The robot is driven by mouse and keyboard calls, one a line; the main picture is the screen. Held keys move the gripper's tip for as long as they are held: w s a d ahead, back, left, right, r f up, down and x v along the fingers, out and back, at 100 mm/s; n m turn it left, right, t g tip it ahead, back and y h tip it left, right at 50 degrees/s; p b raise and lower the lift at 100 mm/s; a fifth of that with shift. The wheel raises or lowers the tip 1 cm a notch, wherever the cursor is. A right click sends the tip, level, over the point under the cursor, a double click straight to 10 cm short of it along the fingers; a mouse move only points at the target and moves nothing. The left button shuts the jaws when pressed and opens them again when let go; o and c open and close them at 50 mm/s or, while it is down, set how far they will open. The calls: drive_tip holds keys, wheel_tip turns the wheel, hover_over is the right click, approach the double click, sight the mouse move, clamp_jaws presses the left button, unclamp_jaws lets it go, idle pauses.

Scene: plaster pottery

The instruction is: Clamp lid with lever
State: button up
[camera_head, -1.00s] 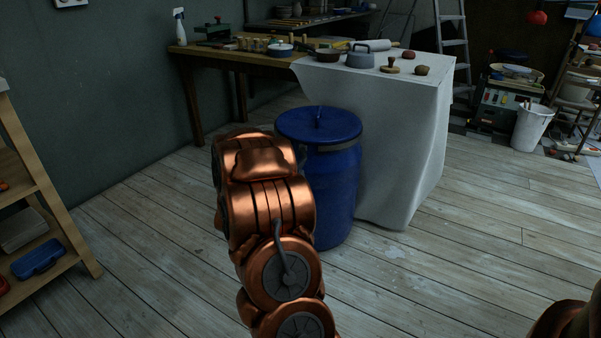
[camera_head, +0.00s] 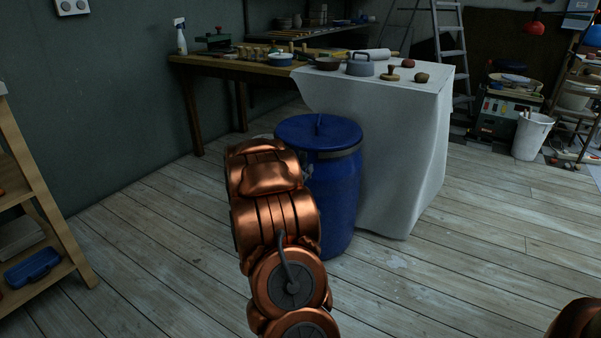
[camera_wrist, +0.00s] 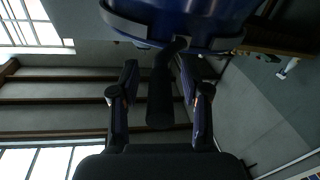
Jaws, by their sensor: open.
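A blue barrel (camera_head: 338,205) stands on the floor with a blue lid (camera_head: 318,131) on top and a band around its rim. In the wrist view the barrel (camera_wrist: 195,18) fills the top edge, with the dark clamp band (camera_wrist: 125,25) across it. A black lever (camera_wrist: 160,95) sticks out from the band toward my wrist. My gripper (camera_wrist: 158,72) is open, with one finger on each side of the lever. Gaps show between lever and fingers. In the head view my copper arm hides the gripper, the lever and part of the barrel's left side.
A table with a white cloth (camera_head: 400,170) stands close behind and right of the barrel, carrying pots and tools. A wooden shelf (camera_head: 45,215) stands at the left. The plank floor (camera_head: 480,250) is clear at the front right.

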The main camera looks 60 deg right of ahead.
drive_tip(key=shift+c, duration=0.3)
clamp_jaws()
idle(0.3)
